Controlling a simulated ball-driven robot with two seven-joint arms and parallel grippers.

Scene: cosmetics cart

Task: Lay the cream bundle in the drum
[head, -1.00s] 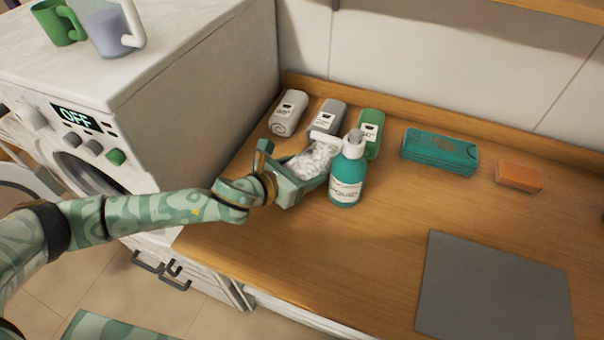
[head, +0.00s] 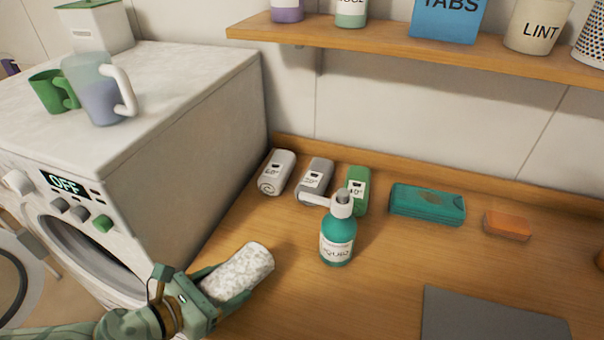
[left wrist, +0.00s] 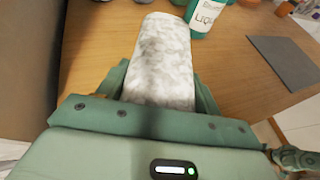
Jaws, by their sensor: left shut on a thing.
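The cream bundle (head: 238,272), a pale mottled roll, is held in my left gripper (head: 222,286) above the counter's left front part, near the washer. In the left wrist view the bundle (left wrist: 163,62) sticks out between the green fingers (left wrist: 160,92), which are shut on it. The drum (head: 82,258) is the dark round opening in the washer's front, left of the gripper and apart from it. Its inside is mostly in shadow. The washer door (head: 22,262) stands open at the left edge. My right gripper does not show.
A teal pump bottle (head: 338,240) stands right of the bundle. Behind it lie a white labelled roll (head: 277,172), a grey one (head: 314,178) and a green one (head: 357,190). A teal pack (head: 427,204), an orange block (head: 507,224) and a grey mat (head: 490,318) are further right.

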